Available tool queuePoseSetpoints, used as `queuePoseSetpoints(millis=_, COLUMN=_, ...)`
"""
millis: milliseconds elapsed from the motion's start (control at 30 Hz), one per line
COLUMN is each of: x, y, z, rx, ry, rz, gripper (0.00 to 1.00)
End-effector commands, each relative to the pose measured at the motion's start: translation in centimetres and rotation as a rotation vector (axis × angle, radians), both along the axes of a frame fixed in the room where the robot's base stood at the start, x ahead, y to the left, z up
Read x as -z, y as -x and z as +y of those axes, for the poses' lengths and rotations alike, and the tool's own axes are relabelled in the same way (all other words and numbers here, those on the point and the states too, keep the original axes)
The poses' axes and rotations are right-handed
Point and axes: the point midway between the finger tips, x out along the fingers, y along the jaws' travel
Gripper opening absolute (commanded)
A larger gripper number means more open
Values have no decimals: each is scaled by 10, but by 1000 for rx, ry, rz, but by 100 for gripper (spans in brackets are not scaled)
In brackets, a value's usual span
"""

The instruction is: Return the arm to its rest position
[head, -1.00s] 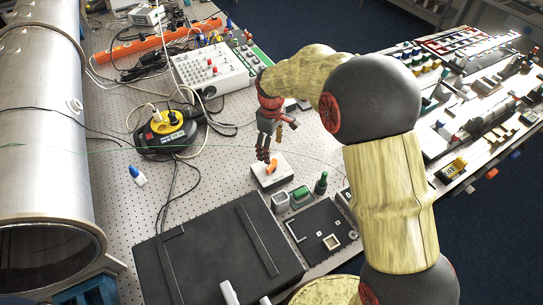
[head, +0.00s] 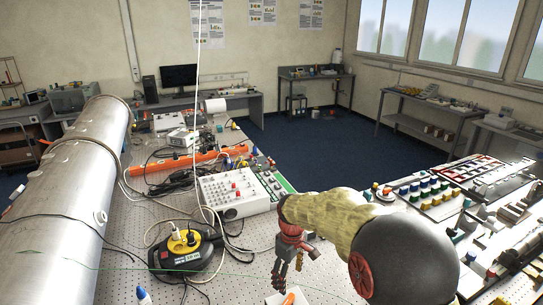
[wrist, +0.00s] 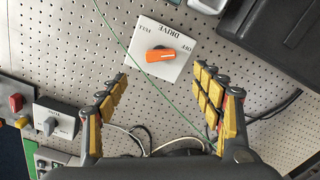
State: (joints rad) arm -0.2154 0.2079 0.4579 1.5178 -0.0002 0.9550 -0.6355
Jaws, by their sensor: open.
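My gripper (head: 288,275) hangs from my arm over the perforated table (head: 225,283) in the head view. In the wrist view my gripper (wrist: 163,100) has its two yellow-padded fingers spread wide apart with nothing between them. A white box marked DRIVE (wrist: 140,57) with an orange knob (wrist: 160,55) lies on the table beyond the fingertips, apart from them. In the head view the orange knob (head: 290,299) shows only at the bottom edge, just below my gripper.
A large metal pipe (head: 62,215) runs along the left. A black-and-yellow cable reel (head: 185,250), a white switch box (head: 232,193) and loose cables lie left of my gripper. A second table (head: 450,205) crowded with parts stands at right. A black case (wrist: 285,30) shows in the wrist view.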

Motion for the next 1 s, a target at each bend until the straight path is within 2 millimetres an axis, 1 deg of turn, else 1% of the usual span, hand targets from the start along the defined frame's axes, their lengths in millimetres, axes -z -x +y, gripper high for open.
queuePoseSetpoints(millis=67, x=10, y=12, z=-3, rx=69, ry=6, rz=24, gripper=67)
queuePoseSetpoints(millis=100, x=17, y=24, z=-5, rx=112, ry=12, rz=42, gripper=67)
queuePoseSetpoints(millis=167, x=17, y=39, z=-8, rx=171, ry=17, rz=55, gripper=67)
queuePoseSetpoints(millis=267, x=8, y=62, z=-16, rx=259, ry=18, rz=54, gripper=67)
queuePoseSetpoints(millis=467, x=-18, y=109, z=-36, rx=420, ry=7, rz=19, gripper=67)
queuePoseSetpoints(millis=567, x=-32, y=135, z=-48, rx=502, ry=-7, rz=-13, gripper=67)
queuePoseSetpoints(millis=700, x=-50, y=177, z=-67, rx=612, ry=-37, rz=-73, gripper=67)
queuePoseSetpoints(millis=833, x=-60, y=214, z=-82, rx=695, ry=-70, rz=-136, gripper=67)
queuePoseSetpoints(millis=1000, x=-66, y=258, z=-99, rx=769, ry=-118, rz=-230, gripper=67)
